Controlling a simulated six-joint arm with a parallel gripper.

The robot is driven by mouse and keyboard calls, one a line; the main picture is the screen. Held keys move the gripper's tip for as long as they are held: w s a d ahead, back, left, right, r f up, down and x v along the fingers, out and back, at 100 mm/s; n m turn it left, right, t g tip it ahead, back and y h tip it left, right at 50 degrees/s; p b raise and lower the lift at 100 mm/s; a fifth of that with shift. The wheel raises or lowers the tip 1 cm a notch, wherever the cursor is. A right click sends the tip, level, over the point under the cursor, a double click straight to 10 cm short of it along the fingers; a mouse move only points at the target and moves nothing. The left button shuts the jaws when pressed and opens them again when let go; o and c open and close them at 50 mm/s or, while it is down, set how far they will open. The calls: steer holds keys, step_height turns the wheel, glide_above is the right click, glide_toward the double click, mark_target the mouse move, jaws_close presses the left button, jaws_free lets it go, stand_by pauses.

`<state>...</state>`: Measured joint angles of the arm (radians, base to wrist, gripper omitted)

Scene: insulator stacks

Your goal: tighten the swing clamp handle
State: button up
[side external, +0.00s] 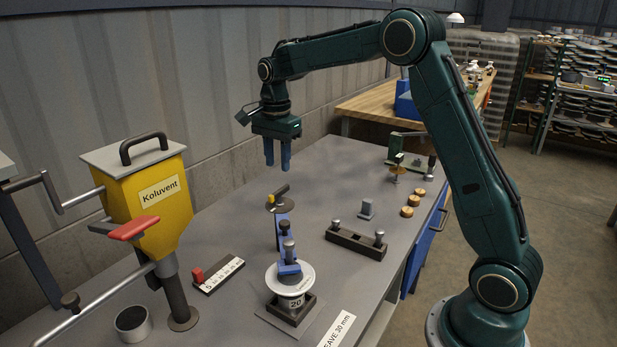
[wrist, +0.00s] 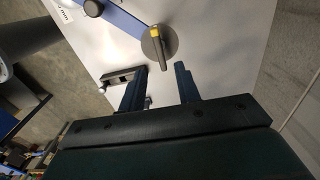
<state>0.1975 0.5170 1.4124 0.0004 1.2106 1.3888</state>
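The swing clamp handle (side external: 280,192) is a dark bar with a yellow mark on a grey round disc (side external: 279,205). In the wrist view the handle (wrist: 160,55) lies across the disc (wrist: 149,46). A blue clamp arm (side external: 285,232) runs from near the disc to the front. Its end, with a dark knob, sits over a white insulator disc (side external: 302,277) on a stack marked 20. My gripper (side external: 277,163) points down above the handle, clear of it. In the wrist view its two fingers (wrist: 160,70) are apart with nothing between them.
A yellow Koluvent box (side external: 165,212) with a red-handled lever stands at the left. A scale block (side external: 218,274) and a dark bar with two posts (side external: 356,241) lie on the grey table. A card reads "EAVE 30 mm" (side external: 337,329).

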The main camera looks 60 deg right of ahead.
step_height(320, 180, up, 7)
steer(key=shift+f, duration=0.2)
steer(key=shift+s, duration=0.1)
stand_by(0.4)
steer(key=s+a+r+n+t, duration=0.1)
steer(key=s+a+r+n, duration=0.25)
steer(key=s, duration=0.35)
steer(key=s+a+r+n+t, duration=0.25)
steer(key=s+n, duration=0.25)
steer(key=s, duration=0.3)
steer(key=s+a+f+n+t, duration=0.1)
steer(key=s+a+f+n, duration=0.1)
steer(key=s+n, duration=0.3)
steer(key=s+a+f+n+t, duration=0.1)
steer(key=s+f+n, duration=0.3)
steer(key=s, duration=0.8)
steer(key=shift+a+f+n, duration=0.15)
steer(key=shift+a+n, duration=0.2)
steer(key=shift+a, duration=0.15)
